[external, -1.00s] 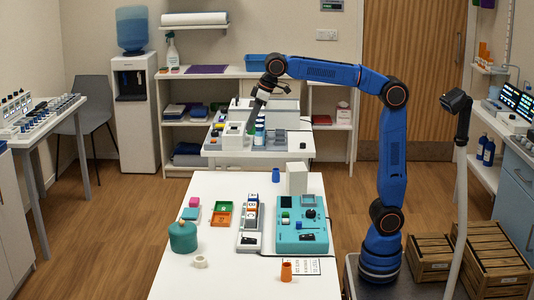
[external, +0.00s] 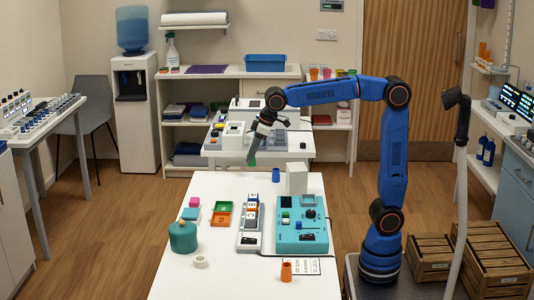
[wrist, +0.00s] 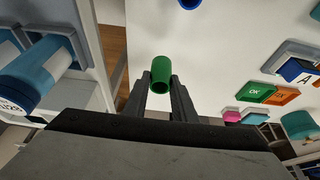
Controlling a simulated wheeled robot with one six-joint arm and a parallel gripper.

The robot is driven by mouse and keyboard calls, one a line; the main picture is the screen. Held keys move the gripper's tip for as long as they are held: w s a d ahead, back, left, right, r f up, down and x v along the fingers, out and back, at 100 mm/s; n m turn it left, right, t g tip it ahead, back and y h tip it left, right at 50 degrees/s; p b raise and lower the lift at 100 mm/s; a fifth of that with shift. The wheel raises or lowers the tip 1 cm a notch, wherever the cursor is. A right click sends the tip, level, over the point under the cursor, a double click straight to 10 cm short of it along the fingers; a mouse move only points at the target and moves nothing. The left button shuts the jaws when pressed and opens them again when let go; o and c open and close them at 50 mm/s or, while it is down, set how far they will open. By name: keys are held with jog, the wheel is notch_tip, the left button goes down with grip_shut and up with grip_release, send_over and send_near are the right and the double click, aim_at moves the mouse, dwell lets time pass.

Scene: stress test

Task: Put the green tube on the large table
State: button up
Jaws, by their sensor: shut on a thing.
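My gripper (external: 252,160) is shut on the green tube (wrist: 161,74), which sits between the two fingertips in the wrist view. In the external view the green tube (external: 252,163) is a small green spot at the end of my gripper, in front of the smaller back table. The large white table (external: 190,275) stands in the foreground. In the wrist view its white top (wrist: 225,50) shows beyond and to the right of the tube. The tube appears held above the tables, near the large table's far edge.
On the large table stand a blue cup (external: 276,175), a white block (external: 297,179), a teal device (external: 302,225), green and orange trays (external: 221,219), a teal jar (external: 183,237) and an orange tube (external: 286,272). The far left part of the top is clear.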

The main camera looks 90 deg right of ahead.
jog(key=shift+f, duration=2.95)
jog(key=shift+f, duration=0.1)
jog(key=o, duration=1)
jog(key=v, duration=1.2)
jog(key=shift+s, duration=0.1)
